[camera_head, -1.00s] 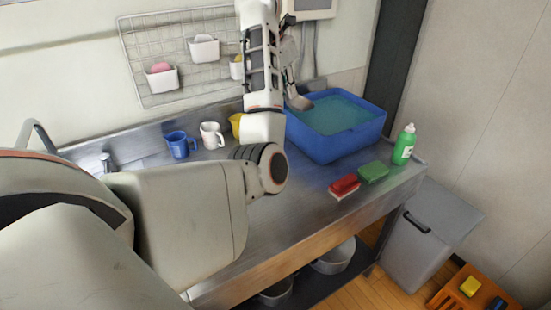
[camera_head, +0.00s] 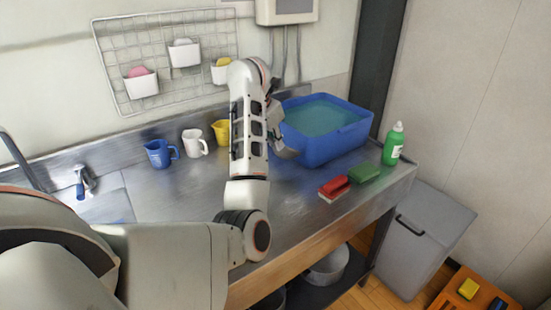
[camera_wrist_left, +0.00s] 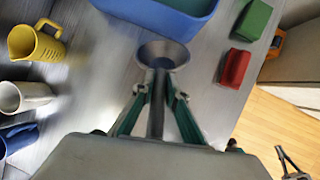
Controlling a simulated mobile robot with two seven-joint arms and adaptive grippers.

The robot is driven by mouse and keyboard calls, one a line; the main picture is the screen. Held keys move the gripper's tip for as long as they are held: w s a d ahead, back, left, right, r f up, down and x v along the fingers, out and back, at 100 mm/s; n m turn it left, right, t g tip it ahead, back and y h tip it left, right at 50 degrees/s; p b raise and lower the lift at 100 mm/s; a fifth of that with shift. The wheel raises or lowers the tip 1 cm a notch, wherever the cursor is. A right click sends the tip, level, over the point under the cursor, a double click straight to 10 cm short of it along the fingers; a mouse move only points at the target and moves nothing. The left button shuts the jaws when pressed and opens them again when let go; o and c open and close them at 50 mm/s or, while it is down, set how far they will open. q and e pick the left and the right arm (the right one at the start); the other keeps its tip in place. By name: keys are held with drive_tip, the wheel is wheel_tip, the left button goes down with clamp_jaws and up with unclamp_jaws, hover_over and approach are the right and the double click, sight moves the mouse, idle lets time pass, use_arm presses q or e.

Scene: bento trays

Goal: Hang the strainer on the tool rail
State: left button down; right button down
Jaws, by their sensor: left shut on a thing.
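The strainer shows in the left wrist view as a round grey metal bowl (camera_wrist_left: 163,53) with a straight handle running back between my fingers. My left gripper (camera_wrist_left: 158,92) is shut on that handle, with the bowl beyond the fingertips. In the head view the left gripper (camera_head: 273,118) is partly hidden by my arm, and the strainer (camera_head: 287,149) hangs beside the near left side of the blue basin. I cannot make out a separate tool rail; a wire grid (camera_head: 118,68) is on the wall. A small dark shape resembling my right gripper (camera_wrist_left: 290,163) shows at lower right.
The blue basin (camera_head: 320,148) holds water. Blue (camera_head: 159,153), white (camera_head: 193,145) and yellow (camera_head: 221,132) mugs stand left. White baskets (camera_head: 143,87) hang on the grid. The front counter is clear.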

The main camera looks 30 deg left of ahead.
sight(275, 148)
use_arm(q)
drive_tip(key=shift+f+b, duration=0.7)
drive_tip(key=shift+f, duration=1.5)
drive_tip(key=shift+f, duration=0.2)
drive_tip(key=c, duration=2)
unclamp_jaws()
drive_tip(key=shift+r, duration=0.1)
